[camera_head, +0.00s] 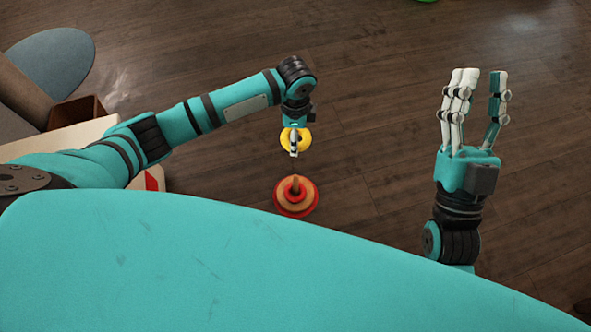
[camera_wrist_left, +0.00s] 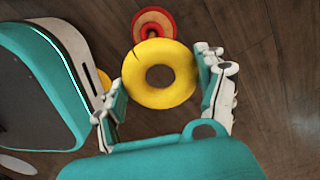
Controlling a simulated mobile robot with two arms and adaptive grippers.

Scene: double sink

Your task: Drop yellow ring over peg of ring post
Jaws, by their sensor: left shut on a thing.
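The yellow ring (camera_head: 303,141) is held by my left gripper (camera_head: 295,146) in the head view. In the left wrist view the yellow ring (camera_wrist_left: 133,83) sits between the two fingers of the left gripper (camera_wrist_left: 162,88), its hole facing the camera. The ring post (camera_head: 296,205) stands on the floor with red and tan rings around its upright peg. In the head view the post is just below the yellow ring, apart from it. In the left wrist view the post (camera_wrist_left: 153,21) shows beyond the ring. My right gripper (camera_head: 476,90) is open and empty at the right.
Dark wooden floor is clear around the post. A grey round mat (camera_head: 50,62) lies at the upper left. A brown box-like thing (camera_head: 76,112) and a pale furniture edge (camera_head: 75,138) are at the left. A green thing shows at the top edge.

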